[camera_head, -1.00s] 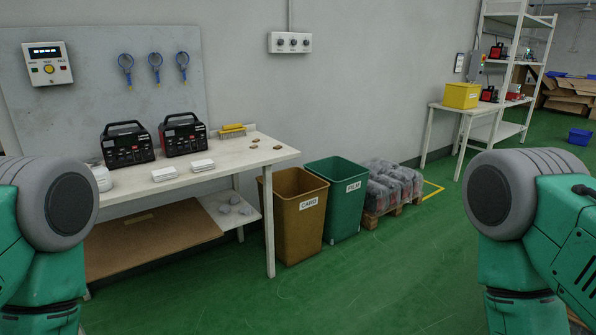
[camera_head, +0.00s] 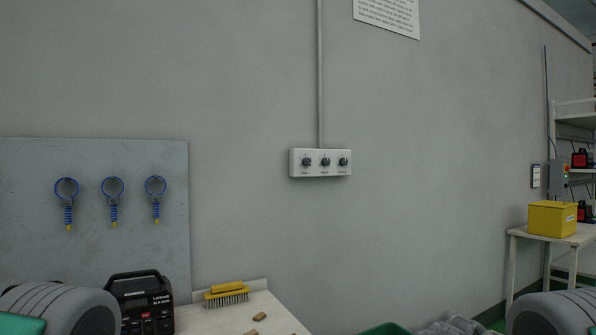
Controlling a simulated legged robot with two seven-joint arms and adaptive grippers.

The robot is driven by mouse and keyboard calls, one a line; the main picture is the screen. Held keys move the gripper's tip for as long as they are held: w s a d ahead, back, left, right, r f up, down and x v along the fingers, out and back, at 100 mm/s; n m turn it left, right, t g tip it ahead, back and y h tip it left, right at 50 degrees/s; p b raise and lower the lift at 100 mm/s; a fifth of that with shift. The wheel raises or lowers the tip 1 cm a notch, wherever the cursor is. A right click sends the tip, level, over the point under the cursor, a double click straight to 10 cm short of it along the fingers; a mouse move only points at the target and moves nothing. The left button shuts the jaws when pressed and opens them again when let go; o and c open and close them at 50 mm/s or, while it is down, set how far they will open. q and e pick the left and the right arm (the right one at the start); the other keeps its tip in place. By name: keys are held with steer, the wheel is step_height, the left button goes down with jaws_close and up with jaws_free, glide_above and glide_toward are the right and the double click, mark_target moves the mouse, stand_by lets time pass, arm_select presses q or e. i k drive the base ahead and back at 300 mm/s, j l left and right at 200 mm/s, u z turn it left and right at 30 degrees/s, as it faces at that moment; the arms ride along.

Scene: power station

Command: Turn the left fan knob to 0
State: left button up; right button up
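A white control box (camera_head: 320,162) is fixed to the grey wall near the middle of the view, with three dark knobs in a row. The left fan knob (camera_head: 306,162) is the leftmost one. The labels under the knobs are too small to read, and I cannot tell the knob's setting. My two arms show only as grey rounded links at the lower left and lower right edges. Neither gripper is in view, and nothing of mine touches the box.
A workbench (camera_head: 231,318) with a black power unit (camera_head: 144,303) and a yellow brush (camera_head: 227,292) stands below left. Blue tools hang on a grey board (camera_head: 30,200). A green bin (camera_head: 384,329) shows at the bottom. A yellow box (camera_head: 552,218) sits on a table at right.

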mark_target(307, 162)
steer(key=i+l, duration=0.3)
steer(key=i+l+u, duration=0.15)
steer(key=i+l, duration=0.15)
steer(key=l, duration=0.15)
steer(key=i+l, duration=0.25)
steer(key=l, duration=0.15)
steer(key=i+l+u, duration=0.1)
steer(key=i+l, duration=0.2)
steer(key=l, duration=0.15)
steer(key=i+l+u, duration=0.1)
steer(key=i+l, duration=0.15)
steer(key=l, duration=0.15)
